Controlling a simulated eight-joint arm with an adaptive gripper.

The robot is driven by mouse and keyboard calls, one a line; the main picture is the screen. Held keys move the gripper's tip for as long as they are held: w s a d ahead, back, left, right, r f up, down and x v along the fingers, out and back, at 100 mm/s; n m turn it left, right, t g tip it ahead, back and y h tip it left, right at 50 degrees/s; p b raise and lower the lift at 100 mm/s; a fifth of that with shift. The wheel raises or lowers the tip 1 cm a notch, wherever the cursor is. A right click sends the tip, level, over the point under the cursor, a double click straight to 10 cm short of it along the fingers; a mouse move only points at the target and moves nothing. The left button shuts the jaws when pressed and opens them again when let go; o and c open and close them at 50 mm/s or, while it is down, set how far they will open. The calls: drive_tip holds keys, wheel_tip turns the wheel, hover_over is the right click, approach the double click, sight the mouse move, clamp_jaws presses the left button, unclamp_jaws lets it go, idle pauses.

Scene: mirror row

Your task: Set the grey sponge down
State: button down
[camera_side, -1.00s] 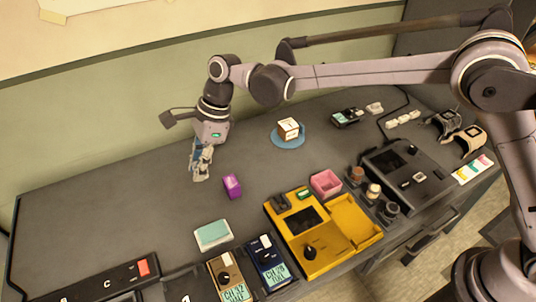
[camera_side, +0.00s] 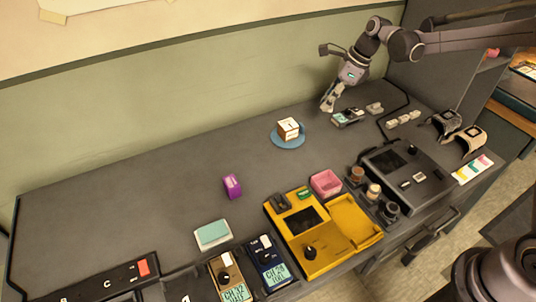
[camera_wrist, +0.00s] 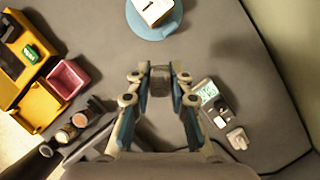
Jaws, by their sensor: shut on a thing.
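The grey sponge (camera_wrist: 160,82) is a small dark grey block between my fingertips in the wrist view. My gripper (camera_wrist: 160,80) is shut on it. In the side view my gripper (camera_side: 327,104) points down over the back right part of the table, just left of a small handheld device (camera_side: 346,118). The sponge is too small and too much covered by the fingers to make out clearly there. I cannot tell whether it touches the table.
A white block (camera_side: 288,127) marked 1 sits on a blue disc (camera_side: 289,142) left of my gripper. White pieces (camera_side: 404,118), a black machine (camera_side: 407,180) and a yellow console (camera_side: 305,250) stand nearer the front. The table's left and middle back are clear.

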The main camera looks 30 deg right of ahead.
drive_tip(key=s+d+m+t+h, duration=0.15)
drive_tip(key=s+d, duration=0.25)
drive_tip(key=d, duration=0.5)
drive_tip(key=s+d+m+g, duration=0.1)
drive_tip(key=s+d+m, duration=0.25)
drive_tip(key=d, duration=0.65)
drive_tip(key=s+d+m+t+h, duration=0.15)
drive_tip(key=s+d+m, duration=0.35)
drive_tip(key=s+d, duration=1.1)
drive_tip(key=w+a+f, duration=0.2)
drive_tip(key=w, duration=0.1)
drive_tip(key=w+a+f, duration=0.2)
drive_tip(key=w+f, duration=0.1)
drive_tip(key=w+a+f, duration=0.2)
drive_tip(key=w, duration=0.1)
drive_tip(key=shift+w+f, duration=0.3)
drive_tip(key=shift+w, duration=0.05)
drive_tip(key=shift+f, duration=1.95)
drive_tip(key=shift+f, duration=0.15)
drive_tip(key=c, duration=1.2)
unclamp_jaws()
